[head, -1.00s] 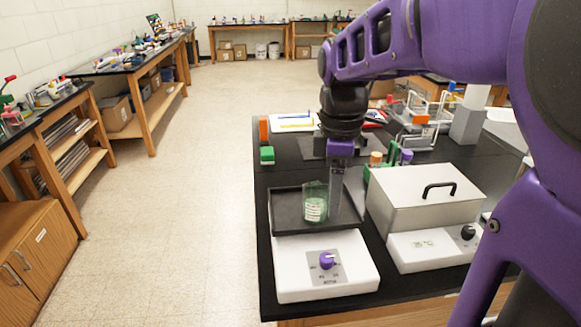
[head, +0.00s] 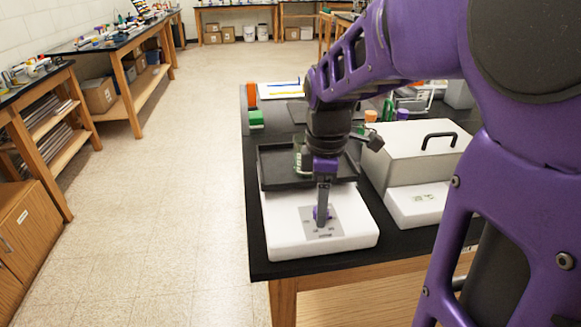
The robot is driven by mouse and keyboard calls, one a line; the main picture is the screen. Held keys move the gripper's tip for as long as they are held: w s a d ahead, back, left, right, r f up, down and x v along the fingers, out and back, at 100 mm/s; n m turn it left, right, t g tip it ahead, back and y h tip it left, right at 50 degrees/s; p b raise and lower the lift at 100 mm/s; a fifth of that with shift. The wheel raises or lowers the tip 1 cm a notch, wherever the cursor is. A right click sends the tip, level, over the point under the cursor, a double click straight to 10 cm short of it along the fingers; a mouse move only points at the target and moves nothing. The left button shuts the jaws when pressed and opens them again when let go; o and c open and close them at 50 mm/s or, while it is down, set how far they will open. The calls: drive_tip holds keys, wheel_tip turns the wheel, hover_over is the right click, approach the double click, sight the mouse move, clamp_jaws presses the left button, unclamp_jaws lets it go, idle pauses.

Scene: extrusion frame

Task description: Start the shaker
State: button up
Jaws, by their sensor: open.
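The shaker (head: 350,236) is a white box with a black tray platform (head: 275,178) on top, near the front edge of the black bench. Its purple knob (head: 317,214) sits on a grey dial panel (head: 307,230) on the front face. My gripper (head: 322,220) points down right at the knob and partly hides it. The fingers are open; I cannot tell whether they touch the knob. A glass flask with green contents (head: 299,160) stands on the tray, mostly hidden behind my wrist.
A metal-lidded water bath (head: 415,160) with a black handle stands close to the right of the shaker. A green block (head: 256,118) lies at the bench's left edge. The floor left of the bench is clear.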

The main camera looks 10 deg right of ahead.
drive_tip(key=shift+f+b, duration=0.3)
drive_tip(key=shift+f, duration=0.35)
clamp_jaws()
